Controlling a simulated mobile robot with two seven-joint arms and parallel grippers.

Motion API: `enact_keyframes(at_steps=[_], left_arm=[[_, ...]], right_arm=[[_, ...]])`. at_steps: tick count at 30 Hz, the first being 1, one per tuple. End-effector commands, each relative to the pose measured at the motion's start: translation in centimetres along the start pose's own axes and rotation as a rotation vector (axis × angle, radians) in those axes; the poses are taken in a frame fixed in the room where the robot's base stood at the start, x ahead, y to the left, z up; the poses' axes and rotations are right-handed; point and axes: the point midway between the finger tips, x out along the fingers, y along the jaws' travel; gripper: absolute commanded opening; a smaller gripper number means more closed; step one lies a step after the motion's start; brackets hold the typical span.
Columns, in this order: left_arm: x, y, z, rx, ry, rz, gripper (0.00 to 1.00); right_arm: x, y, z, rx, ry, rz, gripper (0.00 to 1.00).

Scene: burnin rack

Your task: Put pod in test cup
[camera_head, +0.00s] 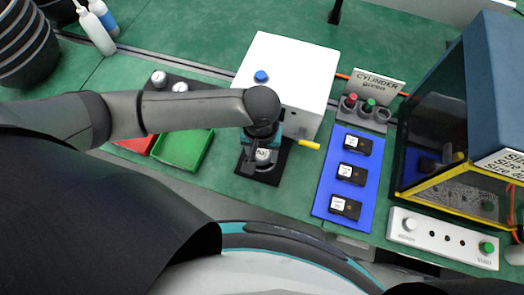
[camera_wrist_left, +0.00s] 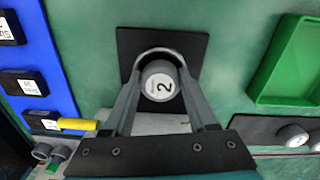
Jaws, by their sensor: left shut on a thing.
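My left gripper (camera_head: 262,152) points down over a black square plate (camera_head: 278,165) in front of the white box. It is shut on a round grey pod with a white top marked 2 (camera_wrist_left: 160,82). In the left wrist view the fingers grip it on both sides, and a round rim of the test cup (camera_wrist_left: 158,50) shows just behind it, on the black plate. The pod's top also shows in the head view (camera_head: 263,156). Whether the pod's bottom rests in the cup cannot be told. My right gripper is not in view.
The white box (camera_head: 290,70) with a blue button and yellow handle (camera_head: 309,145) stands close behind. A green tray (camera_head: 185,150) lies left, a blue mat (camera_head: 328,187) with black modules right. A dark rack (camera_head: 145,92) holds more round pods. A glass-sided cabinet (camera_head: 440,130) stands far right.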

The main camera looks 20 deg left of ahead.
Motion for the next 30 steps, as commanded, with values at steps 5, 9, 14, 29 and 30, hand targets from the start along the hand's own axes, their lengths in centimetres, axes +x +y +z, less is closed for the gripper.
enact_keyframes(at_steps=[5, 9, 14, 29, 30], left_arm=[[0.6, 0.0, 0.1, -0.001, -0.002, 0.000, 0.00], [1.1, 0.0, 0.1, 0.001, -0.002, 0.000, 0.00], [1.5, -0.1, 0.3, 0.003, -0.004, -0.002, 0.60], [1.7, -0.4, 0.2, 0.005, -0.002, -0.008, 0.88], [1.7, -0.4, 0.2, 0.005, -0.002, -0.008, 0.88]], right_arm=[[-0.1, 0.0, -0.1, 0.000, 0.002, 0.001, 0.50], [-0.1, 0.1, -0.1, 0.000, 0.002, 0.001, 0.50], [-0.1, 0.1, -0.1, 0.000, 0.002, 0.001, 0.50], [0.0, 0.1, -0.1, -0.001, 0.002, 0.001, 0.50], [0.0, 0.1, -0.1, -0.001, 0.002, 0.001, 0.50]])
